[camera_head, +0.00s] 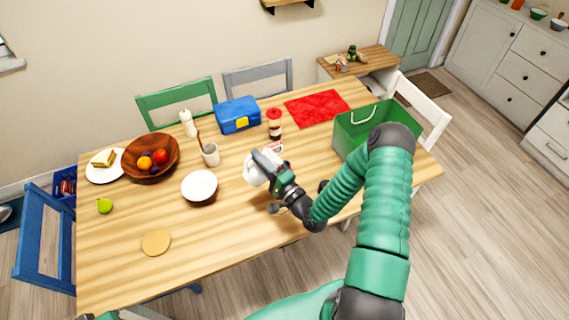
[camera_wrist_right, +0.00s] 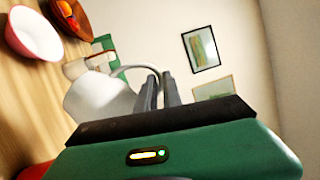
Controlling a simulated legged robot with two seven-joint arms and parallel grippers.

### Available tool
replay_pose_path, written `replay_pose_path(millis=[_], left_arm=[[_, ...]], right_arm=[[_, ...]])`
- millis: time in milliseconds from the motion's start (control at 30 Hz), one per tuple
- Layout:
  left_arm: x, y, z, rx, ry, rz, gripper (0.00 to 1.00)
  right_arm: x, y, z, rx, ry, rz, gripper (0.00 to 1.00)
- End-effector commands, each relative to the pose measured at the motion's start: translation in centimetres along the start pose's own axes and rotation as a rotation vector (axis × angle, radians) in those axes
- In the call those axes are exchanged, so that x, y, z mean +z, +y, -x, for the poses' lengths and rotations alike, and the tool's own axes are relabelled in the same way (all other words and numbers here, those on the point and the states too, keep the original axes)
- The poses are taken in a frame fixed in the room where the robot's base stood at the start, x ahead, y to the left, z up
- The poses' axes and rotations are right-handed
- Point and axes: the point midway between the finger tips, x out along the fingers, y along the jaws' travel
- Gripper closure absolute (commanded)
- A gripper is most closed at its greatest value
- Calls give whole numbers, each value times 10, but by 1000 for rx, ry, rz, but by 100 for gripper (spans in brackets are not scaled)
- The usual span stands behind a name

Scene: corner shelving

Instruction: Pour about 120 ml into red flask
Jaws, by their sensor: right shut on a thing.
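A flask with a red top (camera_head: 274,114) and a dark band stands upright on the table, behind my right gripper. My right gripper (camera_head: 268,160) is shut on the handle of a white jug (camera_head: 255,174), near the middle of the table. In the right wrist view the jug (camera_wrist_right: 98,100) hangs to the left of the fingers (camera_wrist_right: 158,92), with its curved handle between them. The jug's contents are hidden, and I cannot tell how far it is tilted. The jug is apart from the flask. My left gripper is out of view.
A white bowl (camera_head: 200,184), a utensil cup (camera_head: 210,156) and a wooden fruit bowl (camera_head: 165,146) stand left. A blue lunchbox (camera_head: 238,115) is behind, a red mat (camera_head: 317,107) back right, and a green bag (camera_head: 350,138) right. The front left table is mostly clear.

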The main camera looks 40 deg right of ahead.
Motion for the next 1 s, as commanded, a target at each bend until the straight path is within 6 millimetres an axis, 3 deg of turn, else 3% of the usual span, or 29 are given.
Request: replay_pose_path(millis=[1000], left_arm=[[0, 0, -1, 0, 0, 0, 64]], right_arm=[[-8, -4, 1, -24, 15, -99, 100]])
